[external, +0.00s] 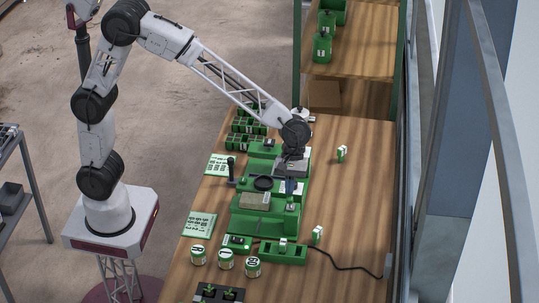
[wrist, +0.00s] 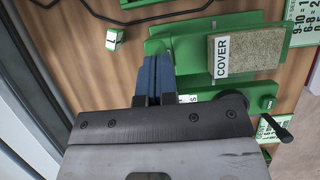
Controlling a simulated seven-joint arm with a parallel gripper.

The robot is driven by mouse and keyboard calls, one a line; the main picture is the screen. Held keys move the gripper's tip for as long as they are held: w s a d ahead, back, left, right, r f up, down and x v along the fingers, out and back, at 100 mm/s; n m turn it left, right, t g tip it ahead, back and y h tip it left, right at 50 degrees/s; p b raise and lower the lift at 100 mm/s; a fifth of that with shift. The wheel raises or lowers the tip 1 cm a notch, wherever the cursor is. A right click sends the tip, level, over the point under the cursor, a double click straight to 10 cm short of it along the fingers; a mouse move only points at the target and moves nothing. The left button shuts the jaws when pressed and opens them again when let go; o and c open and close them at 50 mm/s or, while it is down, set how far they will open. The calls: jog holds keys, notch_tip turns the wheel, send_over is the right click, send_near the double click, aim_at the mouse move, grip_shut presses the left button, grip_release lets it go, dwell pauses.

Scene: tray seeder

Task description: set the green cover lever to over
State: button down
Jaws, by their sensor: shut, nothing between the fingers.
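The green seeder machine (external: 240,222) stands on the wooden bench. Its tan-filled bin carries a COVER label (wrist: 222,56) in the wrist view. My gripper (external: 290,190) is over the machine's right side in the external view. In the wrist view its blue fingers (wrist: 153,62) are together and empty, just left of the COVER bin, with their tips over or close to a green part of the machine. I cannot tell whether they touch it. I cannot clearly single out the cover lever or read its setting; the fingers and gripper body hide part of that area.
A black-handled crank (wrist: 285,132) sticks out beside the machine. Small labelled blocks (external: 342,153) stand on the bench, one also in the wrist view (wrist: 115,38). Several white-and-green tins (external: 225,259) stand at the front left. A black cable (external: 340,266) crosses the bench, whose right side is mostly clear.

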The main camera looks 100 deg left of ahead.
jog(key=v, duration=1)
jog(key=shift+d+r, duration=0.15)
jog(key=shift+d, duration=0.15)
jog(key=shift+s, duration=0.1)
dwell(0.4)
jog(key=s+a+r+m+t+y, duration=0.15)
jog(key=s+m, duration=0.25)
jog(key=s, duration=0.6)
jog(key=s+a+r+m+y, duration=0.15)
jog(key=s+m, duration=0.35)
jog(key=s, duration=0.6)
jog(key=s+a+f+m, duration=0.1)
jog(key=s+m, duration=0.2)
jog(key=s, duration=0.3)
jog(key=s+a+f+m+y, duration=0.1)
jog(key=s+f+m, duration=0.1)
jog(key=s, duration=0.5)
jog(key=s+a+f+m+t+y, duration=0.1)
jog(key=s+f+m, duration=0.1)
jog(key=s+m, duration=0.2)
jog(key=shift+s+a, duration=0.35)
jog(key=shift+s, duration=1.35)
